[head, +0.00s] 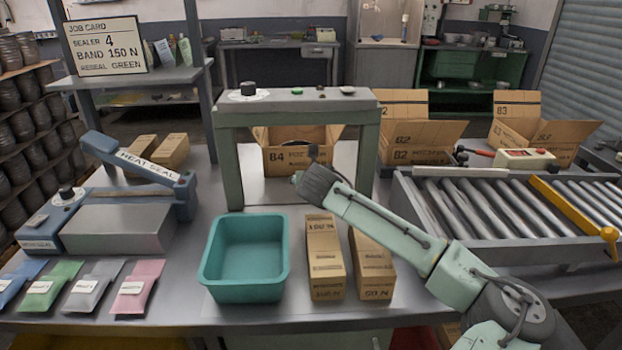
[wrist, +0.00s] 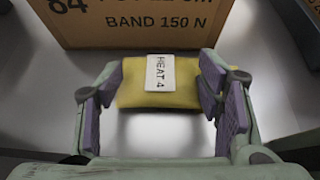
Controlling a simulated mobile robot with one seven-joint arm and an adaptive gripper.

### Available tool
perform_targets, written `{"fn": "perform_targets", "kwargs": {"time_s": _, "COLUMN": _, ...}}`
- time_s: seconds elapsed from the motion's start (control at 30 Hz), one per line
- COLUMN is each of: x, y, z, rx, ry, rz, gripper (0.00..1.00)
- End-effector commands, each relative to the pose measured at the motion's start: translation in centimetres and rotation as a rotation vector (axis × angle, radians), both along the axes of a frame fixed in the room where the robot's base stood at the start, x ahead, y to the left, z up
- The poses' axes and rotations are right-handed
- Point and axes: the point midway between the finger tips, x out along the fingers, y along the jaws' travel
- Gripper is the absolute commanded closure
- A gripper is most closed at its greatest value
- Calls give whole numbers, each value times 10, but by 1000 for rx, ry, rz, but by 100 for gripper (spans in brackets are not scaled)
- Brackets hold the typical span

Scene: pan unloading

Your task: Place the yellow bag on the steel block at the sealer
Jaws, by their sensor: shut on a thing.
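In the wrist view, the yellow bag (wrist: 185,100) with a white label reading HEAT 4 lies between my gripper's (wrist: 160,84) two purple-padded fingers. The gripper is shut on the bag, close in front of box 84. In the head view, my arm reaches under the green gantry; its wrist hides the gripper and the bag there. The steel block (head: 115,231) is a bare grey slab at the front of the blue heat sealer (head: 65,222), far left of my gripper. The sealer's arm, marked HEAT SEAL (head: 147,167), is raised above the block.
Box 84 (head: 290,159) stands under the green gantry (head: 230,165). A teal bin (head: 244,296) and two tan cartons (head: 324,262) stand between my arm and the sealer's side. Several coloured pouches (head: 138,287) lie in front of the sealer. A roller conveyor (head: 470,215) is at right.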

Motion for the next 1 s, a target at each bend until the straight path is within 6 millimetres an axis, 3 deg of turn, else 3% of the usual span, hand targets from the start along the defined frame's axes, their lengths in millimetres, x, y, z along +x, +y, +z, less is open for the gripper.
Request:
{"fn": "perform_targets", "kwargs": {"time_s": 0.03, "x": 0, "y": 0, "z": -2, "rx": 0, "ry": 0, "rz": 0, "gripper": 70}}
{"fn": "perform_targets", "kwargs": {"time_s": 0.07, "x": 0, "y": 0, "z": -2, "rx": 0, "ry": 0, "rz": 0, "gripper": 38}}
{"fn": "perform_targets", "kwargs": {"time_s": 0.33, "x": 0, "y": 0, "z": -2, "rx": 0, "ry": 0, "rz": 0, "gripper": 20}}
{"fn": "perform_targets", "kwargs": {"time_s": 0.73, "x": -2, "y": 0, "z": 2, "rx": 0, "ry": -1, "rz": 1, "gripper": 19}}
{"fn": "perform_targets", "kwargs": {"time_s": 1.0, "x": -45, "y": -1, "z": 22, "rx": -3, "ry": -3, "rz": 1, "gripper": 19}}
